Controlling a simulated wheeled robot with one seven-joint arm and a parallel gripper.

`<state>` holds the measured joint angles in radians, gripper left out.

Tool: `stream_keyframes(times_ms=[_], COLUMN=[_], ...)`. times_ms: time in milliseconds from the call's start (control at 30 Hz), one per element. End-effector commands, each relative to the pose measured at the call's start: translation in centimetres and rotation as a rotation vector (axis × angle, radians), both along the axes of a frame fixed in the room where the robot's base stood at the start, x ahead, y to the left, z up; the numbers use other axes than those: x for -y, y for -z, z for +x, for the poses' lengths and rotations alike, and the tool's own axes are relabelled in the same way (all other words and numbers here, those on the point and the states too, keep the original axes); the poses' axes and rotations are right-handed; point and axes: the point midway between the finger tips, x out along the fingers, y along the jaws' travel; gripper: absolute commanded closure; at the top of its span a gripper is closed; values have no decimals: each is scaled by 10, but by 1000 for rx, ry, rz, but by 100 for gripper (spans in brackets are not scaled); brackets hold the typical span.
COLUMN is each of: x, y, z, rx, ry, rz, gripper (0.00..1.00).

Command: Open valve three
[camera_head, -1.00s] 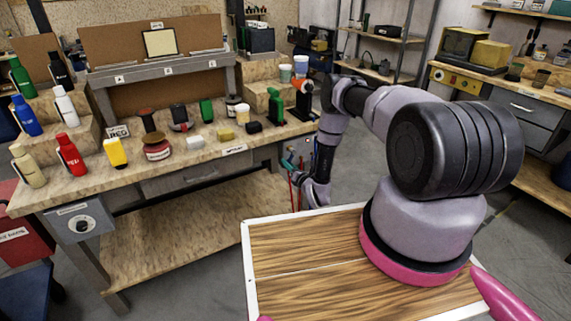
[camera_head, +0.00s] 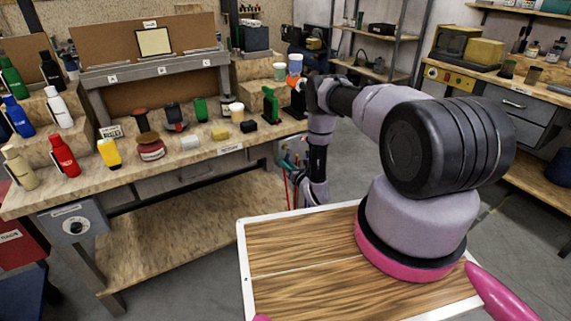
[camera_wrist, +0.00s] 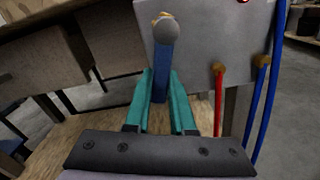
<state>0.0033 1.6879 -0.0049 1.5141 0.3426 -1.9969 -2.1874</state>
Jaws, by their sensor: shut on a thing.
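In the wrist view, my gripper (camera_wrist: 160,88) has its two teal fingers closed around a blue lever (camera_wrist: 162,65). The lever has a round grey end with a bit of brass behind it and stands in front of a grey panel (camera_wrist: 205,40). I cannot read any valve number. A red bit shows at the panel's top edge. In the head view, the panel (camera_head: 291,148) is at the right end of the workbench, small and partly hidden by my arm.
A red hose (camera_wrist: 218,105) and a blue hose (camera_wrist: 259,105) hang from brass fittings just right of my gripper. The workbench (camera_head: 190,165) carries bottles, jars and tools, with a lower shelf (camera_head: 190,230) beneath. Open floor (camera_head: 350,165) lies right of the bench.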

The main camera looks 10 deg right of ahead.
Motion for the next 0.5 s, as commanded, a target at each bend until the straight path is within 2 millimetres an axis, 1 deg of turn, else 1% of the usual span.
stream_keyframes(times_ms=[33, 67, 100, 400, 500], x=[1, 1, 1, 0, 2], y=[2, 2, 2, 1, 1], z=[-1, -1, -1, -1, -6], rx=[-4, -5, -4, -2, -3], ry=[2, 2, 2, 0, 1], rz=[0, -1, 0, 0, 0], gripper=[74, 62, 48, 48, 48])
